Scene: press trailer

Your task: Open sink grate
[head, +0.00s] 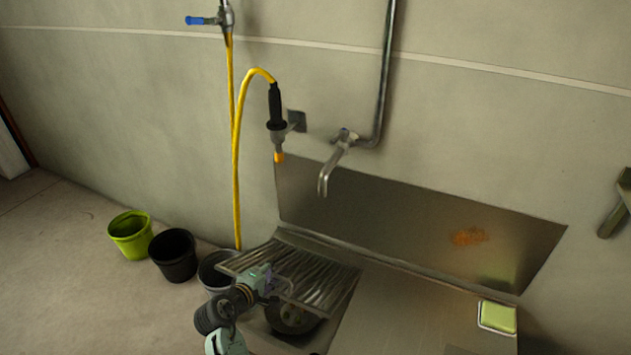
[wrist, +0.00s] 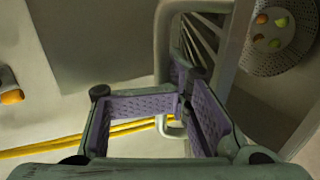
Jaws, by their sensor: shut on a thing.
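The metal sink grate (head: 322,279) is a frame of parallel bars. It is tilted up over the sink basin (head: 268,338) in the head view, with its left side raised and a gap under it. My gripper (head: 270,285) is at the grate's near edge. In the wrist view the purple-padded fingers (wrist: 186,100) are shut on the pale rail of the grate (wrist: 165,45). The fingers hide part of that rail. A round perforated strainer (wrist: 268,38) with orange and green bits shows in the basin under the grate.
A tap (head: 331,170) juts from the wall above the sink. A yellow hose (head: 236,150) hangs left of it. Green (head: 130,235), black (head: 174,255) and grey (head: 212,270) buckets stand left of the sink. A sponge (head: 497,317) lies on the right counter (head: 410,315).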

